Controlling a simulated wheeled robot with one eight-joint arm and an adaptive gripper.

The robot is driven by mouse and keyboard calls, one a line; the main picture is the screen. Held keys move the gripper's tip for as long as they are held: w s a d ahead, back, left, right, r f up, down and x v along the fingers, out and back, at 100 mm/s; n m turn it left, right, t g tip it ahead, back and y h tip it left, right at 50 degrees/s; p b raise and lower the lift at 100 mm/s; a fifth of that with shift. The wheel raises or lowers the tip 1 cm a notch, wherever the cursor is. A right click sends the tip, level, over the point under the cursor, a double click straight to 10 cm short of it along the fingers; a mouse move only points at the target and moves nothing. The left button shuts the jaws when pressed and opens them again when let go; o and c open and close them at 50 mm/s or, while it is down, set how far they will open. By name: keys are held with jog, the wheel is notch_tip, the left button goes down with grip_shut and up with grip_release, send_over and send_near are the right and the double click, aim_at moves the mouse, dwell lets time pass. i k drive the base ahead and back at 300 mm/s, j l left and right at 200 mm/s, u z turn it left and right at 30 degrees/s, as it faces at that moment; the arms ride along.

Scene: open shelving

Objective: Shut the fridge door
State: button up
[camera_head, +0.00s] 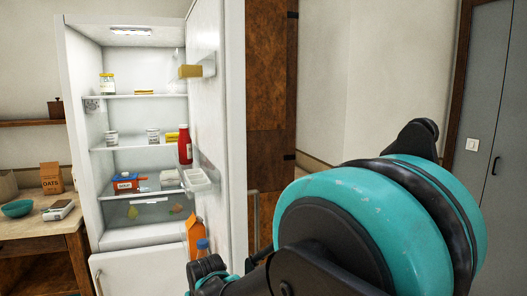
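The white fridge (78,150) stands open at left of centre, and its lit shelves show. Its door (232,120) is swung wide open on the right side of the fridge, seen at a steep angle. Door racks hold a yellow-brown box (190,71), a red bottle (185,145), a white tray (197,180), an orange carton (194,236) and a blue-capped bottle (202,245). My arm fills the lower right and reaches left, in front of the door's lower part. My gripper's fingers cannot be made out, so contact with the door cannot be judged.
Inside the fridge are jars (107,84) and a blue-red container (125,181). Left is a wooden counter (35,228) with an oats box (51,178), a teal bowl (16,208) and a scale (58,210). A brown cabinet (271,100) stands behind the door; a grey door (490,130) is far right.

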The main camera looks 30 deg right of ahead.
aim_at(215, 30)
jog(key=k+l+z, duration=0.1)
jog(key=l, duration=0.35)
jog(key=k+l+z, duration=0.15)
jog(key=l, duration=0.25)
jog(key=i+l+u, duration=0.1)
jog(key=i+l, duration=0.25)
jog(key=i+l+u, duration=0.1)
jog(key=i+l, duration=0.3)
jog(key=l, duration=0.15)
jog(key=i+l+u, duration=0.15)
jog(key=i+l, duration=0.15)
jog(key=l, duration=0.2)
jog(key=k+j+u, duration=0.25)
jog(key=u, duration=0.15)
jog(key=k+l+z, duration=0.1)
jog(key=k, duration=0.3)
jog(key=k+l+z, duration=0.1)
jog(key=k+z, duration=0.15)
jog(key=k, duration=0.3)
